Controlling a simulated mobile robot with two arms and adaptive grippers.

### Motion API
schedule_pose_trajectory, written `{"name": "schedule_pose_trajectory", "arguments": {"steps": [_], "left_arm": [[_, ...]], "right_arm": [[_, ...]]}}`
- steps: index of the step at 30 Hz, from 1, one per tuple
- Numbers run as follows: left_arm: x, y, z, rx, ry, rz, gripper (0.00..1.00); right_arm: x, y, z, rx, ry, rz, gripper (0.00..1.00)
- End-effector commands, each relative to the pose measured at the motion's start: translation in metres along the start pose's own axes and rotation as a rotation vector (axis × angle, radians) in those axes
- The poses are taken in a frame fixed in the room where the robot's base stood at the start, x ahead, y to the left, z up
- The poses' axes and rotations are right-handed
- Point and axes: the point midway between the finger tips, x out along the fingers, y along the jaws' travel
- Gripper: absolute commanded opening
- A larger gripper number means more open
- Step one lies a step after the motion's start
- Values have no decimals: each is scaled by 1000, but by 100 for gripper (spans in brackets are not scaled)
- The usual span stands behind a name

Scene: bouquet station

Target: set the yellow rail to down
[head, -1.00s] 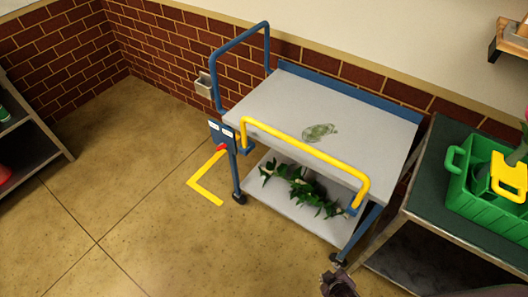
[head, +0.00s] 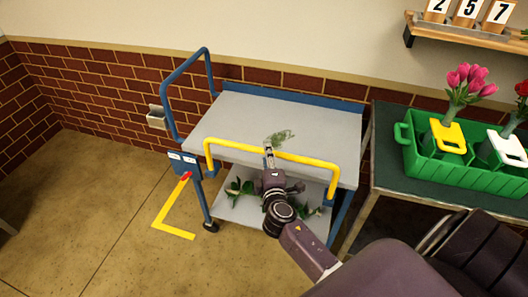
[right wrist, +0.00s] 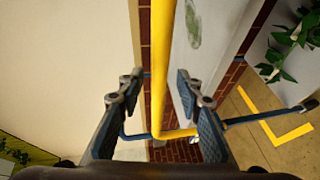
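The yellow rail (head: 225,142) stands raised along the front edge of the cart's grey top deck (head: 285,113). My right gripper (head: 268,152) is at the middle of the rail's top bar. In the right wrist view the yellow rail (right wrist: 160,65) runs between the two fingers of my right gripper (right wrist: 158,98), with gaps on both sides, so it is open around the rail and not closed on it. A blue plate with pale labels and a red part (head: 186,176) sits at the cart's left front corner. My left gripper is not in view.
Green foliage lies on the cart's lower shelf (head: 235,208). A faint green patch (head: 279,138) is on the top deck. A side table to the right holds a green crate (head: 408,150) with flowers. A yellow corner marking (head: 160,215) is on the open floor at left.

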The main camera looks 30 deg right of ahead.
Motion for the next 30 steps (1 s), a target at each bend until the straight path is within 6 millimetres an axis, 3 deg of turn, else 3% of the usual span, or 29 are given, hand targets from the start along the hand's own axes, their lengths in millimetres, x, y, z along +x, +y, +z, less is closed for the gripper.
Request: {"name": "schedule_pose_trajectory", "arguments": {"steps": [6,17,26,30], "left_arm": [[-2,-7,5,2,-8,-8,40],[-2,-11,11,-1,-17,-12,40],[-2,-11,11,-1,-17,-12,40],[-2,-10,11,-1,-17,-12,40]], "right_arm": [[24,0,0,0,1,0,33],[28,-1,0,1,1,-1,33],[28,-1,0,1,1,-1,0],[28,-1,0,1,1,-1,0]]}}
